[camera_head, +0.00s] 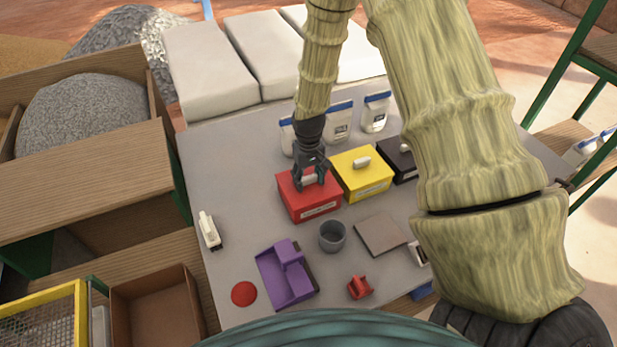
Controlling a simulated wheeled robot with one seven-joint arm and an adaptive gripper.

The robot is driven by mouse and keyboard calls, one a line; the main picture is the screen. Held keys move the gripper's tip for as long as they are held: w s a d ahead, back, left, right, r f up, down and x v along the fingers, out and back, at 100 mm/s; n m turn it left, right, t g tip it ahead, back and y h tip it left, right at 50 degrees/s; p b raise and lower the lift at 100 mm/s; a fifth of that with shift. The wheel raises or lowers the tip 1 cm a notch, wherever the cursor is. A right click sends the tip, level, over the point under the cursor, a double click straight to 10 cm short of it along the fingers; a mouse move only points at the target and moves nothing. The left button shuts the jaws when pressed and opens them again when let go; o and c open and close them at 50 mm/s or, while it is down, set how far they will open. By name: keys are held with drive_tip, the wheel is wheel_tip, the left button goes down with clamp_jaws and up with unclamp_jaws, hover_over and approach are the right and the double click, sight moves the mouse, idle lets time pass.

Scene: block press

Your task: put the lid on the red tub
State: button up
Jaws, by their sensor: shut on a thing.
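The red tub (318,211) stands on the grey table with a pale label on its front. A red lid (292,186) is at the top of the tub, in line with it. My gripper (311,181) points down over the lid and is shut on its pale handle. The fingers hide part of the lid and handle. I cannot tell from this view whether the lid is fully seated or a little above the rim.
A yellow lidded tub (366,185) and a black tub (404,170) stand close on the right. Clear bags (340,126) stand behind. In front are a grey cup (332,237), a purple holder (285,277) and a grey square (381,235). The table's left side is mostly free.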

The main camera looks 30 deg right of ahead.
sight(309, 177)
drive_tip(key=shift+f, duration=0.1)
drive_tip(key=o, duration=1.1)
drive_tip(key=shift+r+b, duration=2.2)
drive_tip(key=shift+r, duration=3.9)
